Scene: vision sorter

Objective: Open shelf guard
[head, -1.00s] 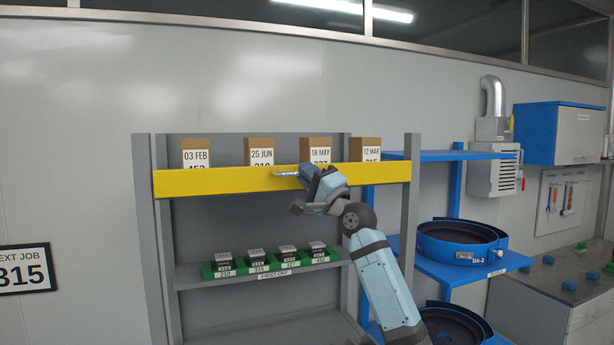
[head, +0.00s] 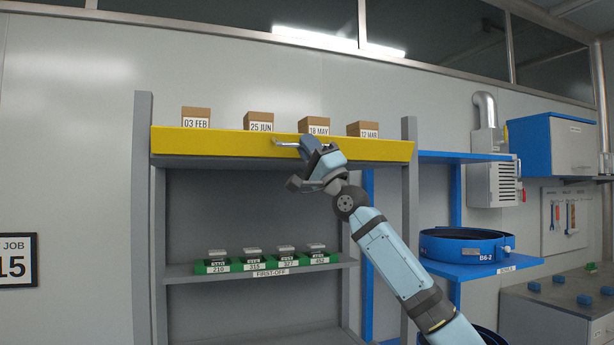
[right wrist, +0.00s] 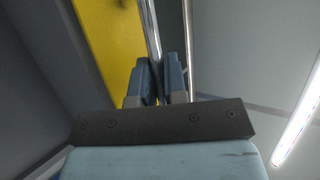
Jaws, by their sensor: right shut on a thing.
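The shelf guard is a yellow bar (head: 220,144) across the front of the top shelf of the grey rack. It also shows in the right wrist view (right wrist: 112,40). A thin metal handle (head: 284,143) sits on its front near the middle. My right gripper (head: 303,146) is at the guard's middle, shut on the handle. In the right wrist view its two fingers (right wrist: 158,80) close around the metal bar of the handle (right wrist: 151,35). My left gripper is out of view.
Several brown boxes with date labels (head: 196,117) stand on the top shelf behind the guard. A lower shelf (head: 190,275) holds green trays (head: 236,267). Blue shelving with a round blue bowl (head: 466,246) stands close on the right.

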